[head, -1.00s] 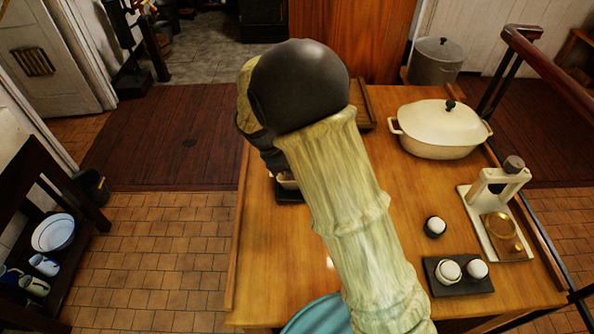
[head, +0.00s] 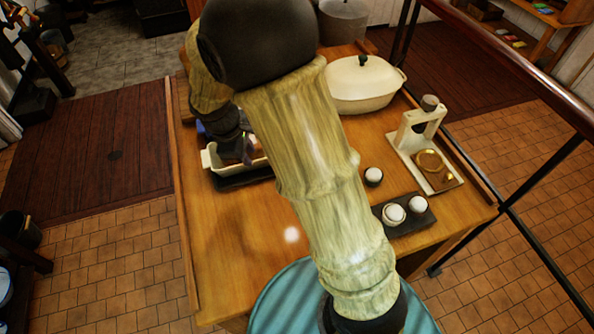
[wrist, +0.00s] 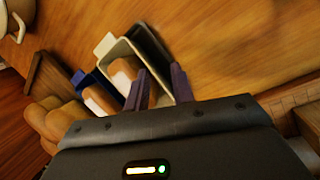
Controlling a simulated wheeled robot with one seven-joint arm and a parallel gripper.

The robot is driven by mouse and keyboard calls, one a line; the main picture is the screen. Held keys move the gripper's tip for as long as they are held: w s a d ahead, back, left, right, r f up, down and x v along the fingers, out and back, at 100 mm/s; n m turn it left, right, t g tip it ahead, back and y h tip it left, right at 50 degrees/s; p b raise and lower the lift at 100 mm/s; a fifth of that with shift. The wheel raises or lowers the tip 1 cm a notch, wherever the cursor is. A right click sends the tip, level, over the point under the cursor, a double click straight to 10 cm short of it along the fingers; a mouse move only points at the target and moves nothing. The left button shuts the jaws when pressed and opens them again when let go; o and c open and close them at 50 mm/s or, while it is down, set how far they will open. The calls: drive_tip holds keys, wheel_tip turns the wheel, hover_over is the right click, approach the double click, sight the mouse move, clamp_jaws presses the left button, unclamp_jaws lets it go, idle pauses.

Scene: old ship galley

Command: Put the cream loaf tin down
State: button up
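In the wrist view the cream tin (wrist: 107,46) holds a brown loaf (wrist: 122,72). My gripper (head: 246,150) points down at the tin. In the wrist view its two purple fingers (wrist: 160,72) stand apart, one on each side of the tin's long wall, with a visible gap. My arm hides much of the tin in the head view.
A blue tin (wrist: 80,79) with a loaf sits beside the cream one, with several loose loaves (wrist: 50,115) further left. A lidded casserole (head: 360,85), a cream press (head: 410,150) and a dark tray (head: 420,218) with white-topped pots stand right. The table's front left is clear.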

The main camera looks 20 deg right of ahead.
drive_tip(key=s+d+r+m+t+y, duration=0.1)
drive_tip(key=s+d+r+m+y, duration=0.1)
drive_tip(key=s+d+m, duration=0.8)
drive_tip(key=s+r+m, duration=0.1)
drive_tip(key=s+m, duration=0.1)
drive_tip(key=s, duration=0.1)
drive_tip(key=shift+m+y, duration=0.4)
drive_tip(key=shift+s+r, duration=0.1)
